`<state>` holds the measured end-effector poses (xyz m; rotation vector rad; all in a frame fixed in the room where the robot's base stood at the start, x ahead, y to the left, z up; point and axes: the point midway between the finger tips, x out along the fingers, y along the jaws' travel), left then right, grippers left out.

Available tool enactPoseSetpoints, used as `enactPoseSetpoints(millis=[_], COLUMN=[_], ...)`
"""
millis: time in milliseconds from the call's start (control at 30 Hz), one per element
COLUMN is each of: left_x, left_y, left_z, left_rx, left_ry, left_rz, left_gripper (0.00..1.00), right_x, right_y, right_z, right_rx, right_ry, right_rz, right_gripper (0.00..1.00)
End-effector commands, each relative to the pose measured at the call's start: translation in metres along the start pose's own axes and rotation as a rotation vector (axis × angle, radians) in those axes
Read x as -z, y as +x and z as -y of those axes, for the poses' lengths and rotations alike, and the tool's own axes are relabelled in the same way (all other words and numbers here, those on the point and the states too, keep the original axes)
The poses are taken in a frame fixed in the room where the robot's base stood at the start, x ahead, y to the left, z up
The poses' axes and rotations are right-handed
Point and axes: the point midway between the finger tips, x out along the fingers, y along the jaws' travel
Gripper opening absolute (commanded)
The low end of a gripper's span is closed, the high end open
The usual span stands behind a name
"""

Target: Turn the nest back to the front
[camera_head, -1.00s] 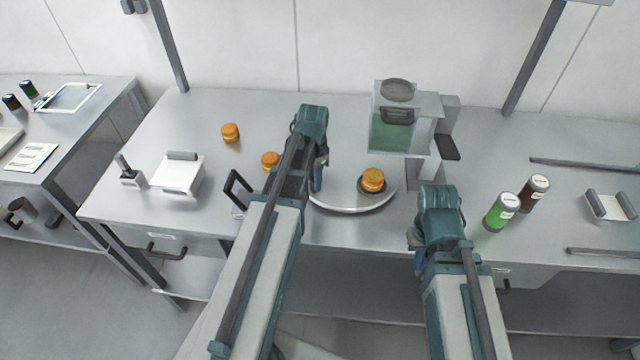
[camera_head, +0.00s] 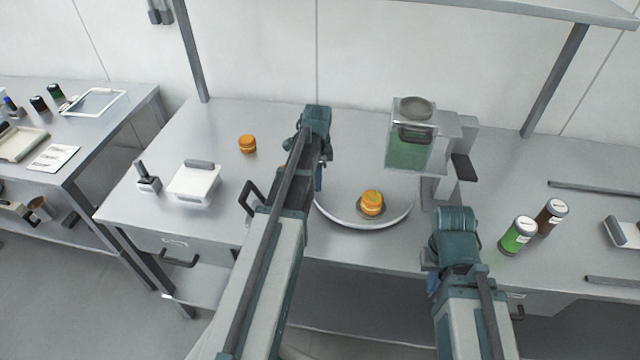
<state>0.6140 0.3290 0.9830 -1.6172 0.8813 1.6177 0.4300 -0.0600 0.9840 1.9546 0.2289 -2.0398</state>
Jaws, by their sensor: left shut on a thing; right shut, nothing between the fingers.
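A round grey turntable (camera_head: 361,222) with a pale rim lies on the worktop. A small dark nest (camera_head: 371,213) on it holds an orange filled round (camera_head: 372,198), close to the front rim. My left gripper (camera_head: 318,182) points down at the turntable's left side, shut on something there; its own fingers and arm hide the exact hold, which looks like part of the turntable. My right gripper (camera_head: 432,284) is shut and empty, in front of the table edge, right of the turntable and apart from it.
A dispenser with green filling (camera_head: 408,152) stands behind right of the turntable. A loose orange round (camera_head: 247,144) and a white lidded box (camera_head: 194,183) are on the left. Green (camera_head: 517,235) and brown (camera_head: 552,217) bottles stand on the right.

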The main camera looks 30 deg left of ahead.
Motion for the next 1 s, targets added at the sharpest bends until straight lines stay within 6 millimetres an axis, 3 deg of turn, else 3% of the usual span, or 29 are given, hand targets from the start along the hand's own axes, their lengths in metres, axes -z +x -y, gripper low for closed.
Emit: enactPoseSetpoints(millis=[500, 1000], left_x=[0.001, 0.003], left_y=[0.0, 0.0], left_z=[0.034, 0.045], left_rx=[0.0, 0.001], left_ry=[0.221, 0.306], left_rz=[0.0, 0.0], left_gripper=[0.0, 0.0], right_x=[0.0, 0.0], right_y=[0.0, 0.0], right_z=[0.0, 0.0], right_rx=[0.0, 0.0], right_ry=[0.0, 0.0], right_rz=[0.0, 0.0], right_gripper=[0.0, 0.0])
